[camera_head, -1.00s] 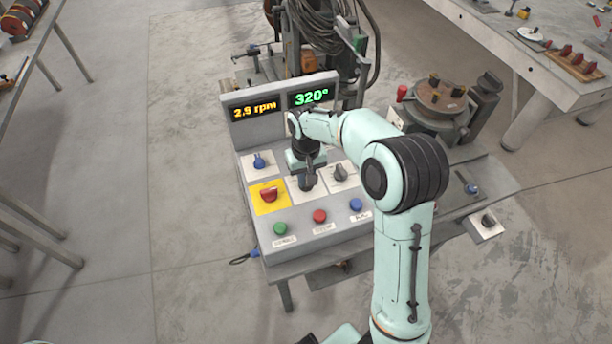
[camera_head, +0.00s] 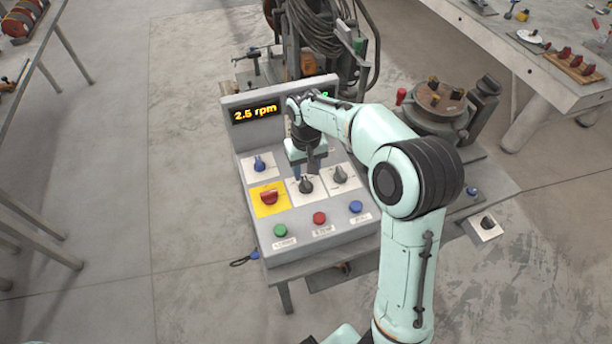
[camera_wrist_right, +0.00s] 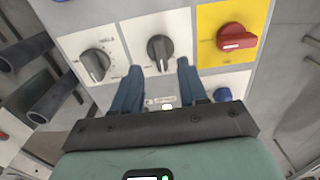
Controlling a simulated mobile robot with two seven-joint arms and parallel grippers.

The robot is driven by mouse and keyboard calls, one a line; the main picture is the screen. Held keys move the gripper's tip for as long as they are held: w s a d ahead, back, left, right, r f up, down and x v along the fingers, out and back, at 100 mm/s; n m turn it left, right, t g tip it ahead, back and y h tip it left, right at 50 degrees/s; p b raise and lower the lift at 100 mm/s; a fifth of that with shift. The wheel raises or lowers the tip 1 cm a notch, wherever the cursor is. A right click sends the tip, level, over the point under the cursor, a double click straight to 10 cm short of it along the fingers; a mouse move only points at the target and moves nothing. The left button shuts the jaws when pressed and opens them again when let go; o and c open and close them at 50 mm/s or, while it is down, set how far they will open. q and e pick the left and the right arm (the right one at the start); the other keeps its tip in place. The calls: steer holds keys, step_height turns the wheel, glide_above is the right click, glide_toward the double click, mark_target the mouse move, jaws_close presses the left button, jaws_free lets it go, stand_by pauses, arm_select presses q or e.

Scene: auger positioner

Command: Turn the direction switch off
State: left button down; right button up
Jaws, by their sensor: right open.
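The control panel (camera_head: 343,224) bears two dark rotary knobs whose labels I cannot read. The middle dark knob (camera_head: 306,185) on a white plate, probably the direction switch, also shows in the right wrist view (camera_wrist_right: 160,48). There its handle runs nearly upright, with a slight tilt. My right gripper (camera_head: 306,170) is open, above this knob in the head view. In the right wrist view its blue fingertips (camera_wrist_right: 160,68) are spread on either side of the knob's lower end, apart from it and empty. My left gripper is out of view.
Close by are a red switch (camera_head: 269,195) on yellow, a blue switch (camera_head: 259,163) and another dark knob (camera_head: 340,174). Green (camera_head: 280,230), red (camera_head: 319,218) and blue (camera_head: 355,207) buttons line the front. The rpm display (camera_head: 256,113) reads 2.5; my arm mostly covers the other display.

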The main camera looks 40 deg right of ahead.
mark_target(306, 182)
step_height(306, 182, up, 9)
steer(key=p, duration=0.1)
steer(key=shift+f, duration=0.15)
stand_by(0.5)
